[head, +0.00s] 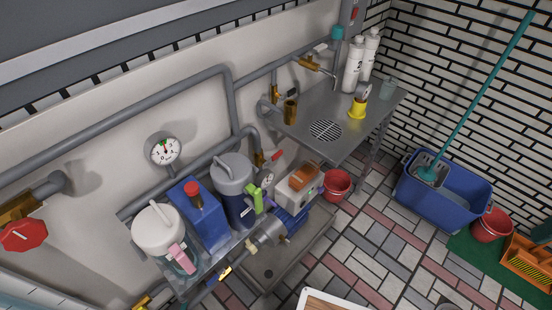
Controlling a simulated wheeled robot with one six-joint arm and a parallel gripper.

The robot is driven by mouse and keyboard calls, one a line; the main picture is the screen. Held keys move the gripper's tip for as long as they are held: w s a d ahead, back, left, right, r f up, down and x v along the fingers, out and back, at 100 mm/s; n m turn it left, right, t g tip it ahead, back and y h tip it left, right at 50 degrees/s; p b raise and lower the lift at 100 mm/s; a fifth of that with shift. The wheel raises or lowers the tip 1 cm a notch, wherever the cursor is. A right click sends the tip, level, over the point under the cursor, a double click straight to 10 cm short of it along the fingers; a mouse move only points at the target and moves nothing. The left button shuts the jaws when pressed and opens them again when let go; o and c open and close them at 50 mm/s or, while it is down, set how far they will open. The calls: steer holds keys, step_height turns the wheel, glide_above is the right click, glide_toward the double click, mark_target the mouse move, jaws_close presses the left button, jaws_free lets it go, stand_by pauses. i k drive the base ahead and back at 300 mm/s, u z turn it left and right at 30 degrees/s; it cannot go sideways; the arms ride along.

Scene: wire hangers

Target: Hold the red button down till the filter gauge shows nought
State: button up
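A red button-like cap (193,188) sits on top of a blue box-shaped housing (203,222) on the metal shelf at the left. A round white gauge (165,151) with dark marks and a bit of red and green hangs on the wall above it. Its reading is too small to tell. A smaller dial (267,180) shows by the dark blue canister (236,190) to the right. I cannot tell from the picture which dial is the filter gauge. My gripper is not in view, and nothing touches the red cap.
A white-lidded canister (160,230) stands left of the blue housing. A grey pump (268,231) lies in front. Pipes run along the wall, with a red valve handle (23,235) at far left. A blue mop bucket (443,197) stands right; the tiled floor between is mostly clear.

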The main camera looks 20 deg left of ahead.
mark_target(191, 189)
steer(key=u, duration=1.7)
steer(key=k, duration=0.15)
steer(key=u, duration=0.05)
